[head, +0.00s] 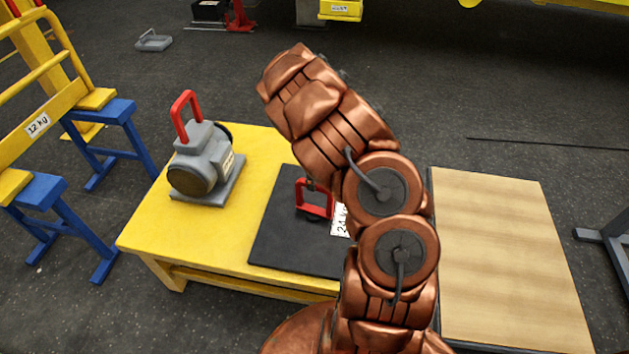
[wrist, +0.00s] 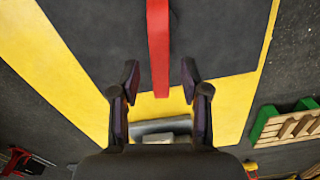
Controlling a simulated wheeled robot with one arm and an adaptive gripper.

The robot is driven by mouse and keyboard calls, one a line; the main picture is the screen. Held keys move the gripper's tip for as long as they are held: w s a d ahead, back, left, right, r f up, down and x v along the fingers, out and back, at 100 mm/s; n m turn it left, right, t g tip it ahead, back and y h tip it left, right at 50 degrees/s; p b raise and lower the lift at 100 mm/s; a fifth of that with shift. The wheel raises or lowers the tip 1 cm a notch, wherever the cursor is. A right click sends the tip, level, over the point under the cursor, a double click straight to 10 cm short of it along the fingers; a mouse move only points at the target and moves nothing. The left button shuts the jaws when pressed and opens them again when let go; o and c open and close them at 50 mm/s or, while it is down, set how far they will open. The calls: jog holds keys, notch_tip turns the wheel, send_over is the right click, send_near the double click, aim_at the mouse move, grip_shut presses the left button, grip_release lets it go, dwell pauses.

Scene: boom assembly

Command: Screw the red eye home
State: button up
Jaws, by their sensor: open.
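The red eye (head: 314,212) is a squarish red loop at the black plate (head: 285,235) on the yellow table. In the wrist view a straight red bar of it (wrist: 158,45) runs down from the top edge and ends level with the fingertips. My gripper (wrist: 160,78) is open, one finger on each side of the bar's line, with a visible gap on both sides. I cannot tell its height above the plate. In the head view my copper arm hides most of the gripper and part of the plate. The eye's threaded end cannot be made out.
A grey machine (head: 202,165) with a red handle (head: 185,112) stands on the yellow table (head: 150,230), left of the plate. A white label (head: 339,220) lies beside the eye. A wooden-topped surface (head: 510,250) is right of my arm. Yellow-and-blue trestles (head: 95,145) stand at left.

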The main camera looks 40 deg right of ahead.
jog(key=shift+f, duration=0.8)
grip_shut()
